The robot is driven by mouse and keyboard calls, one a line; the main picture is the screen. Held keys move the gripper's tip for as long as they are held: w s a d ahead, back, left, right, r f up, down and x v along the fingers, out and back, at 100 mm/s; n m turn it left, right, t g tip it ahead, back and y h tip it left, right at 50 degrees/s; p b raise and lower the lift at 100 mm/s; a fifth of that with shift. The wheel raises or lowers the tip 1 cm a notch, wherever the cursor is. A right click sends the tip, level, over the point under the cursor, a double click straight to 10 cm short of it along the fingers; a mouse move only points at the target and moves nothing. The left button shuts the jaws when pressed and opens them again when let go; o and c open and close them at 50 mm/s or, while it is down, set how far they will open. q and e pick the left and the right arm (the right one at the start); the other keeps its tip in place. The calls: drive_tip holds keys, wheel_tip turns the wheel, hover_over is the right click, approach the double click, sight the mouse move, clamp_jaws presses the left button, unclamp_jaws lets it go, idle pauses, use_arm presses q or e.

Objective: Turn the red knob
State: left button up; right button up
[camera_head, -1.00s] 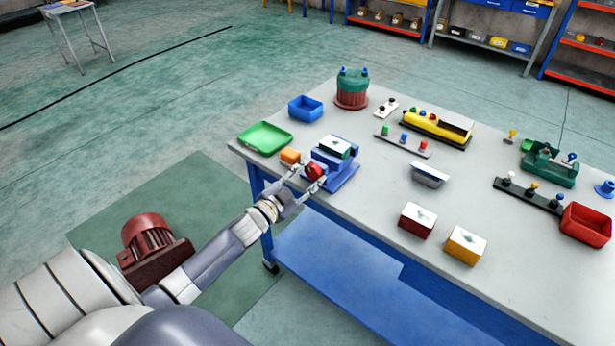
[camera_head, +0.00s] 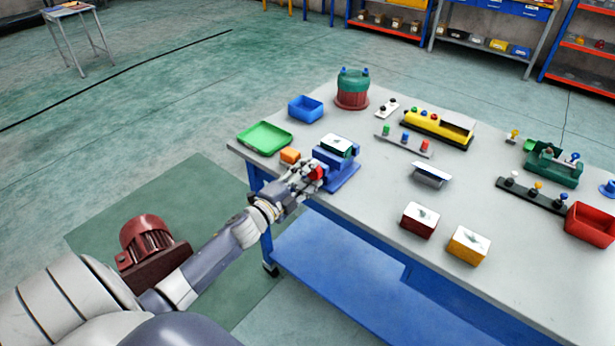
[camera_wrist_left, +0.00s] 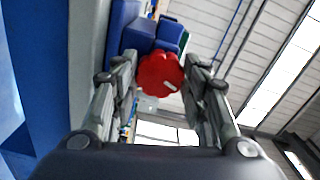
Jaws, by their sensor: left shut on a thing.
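The red knob (camera_head: 317,172) sits on the front of a blue vise-like device (camera_head: 341,176) at the left end of the table. A block with a white top (camera_head: 337,143) sits in the device. My left gripper (camera_head: 310,176) is shut on the knob, its fingers on either side of it. In the left wrist view the lobed knob (camera_wrist_left: 160,74) with a white mark lies between the two fingers (camera_wrist_left: 158,85), with the blue device (camera_wrist_left: 150,36) behind it. My right gripper is in neither view.
A metal tray (camera_head: 431,174) and two white-topped blocks lie to the right. The table's front edge is just below my left gripper.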

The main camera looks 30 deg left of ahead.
use_arm(q)
drive_tip(key=shift+m, duration=0.3)
drive_tip(key=o, duration=1)
drive_tip(key=shift+o, duration=0.2)
drive_tip(key=s, duration=1.2)
drive_tip(key=shift+a, duration=0.45)
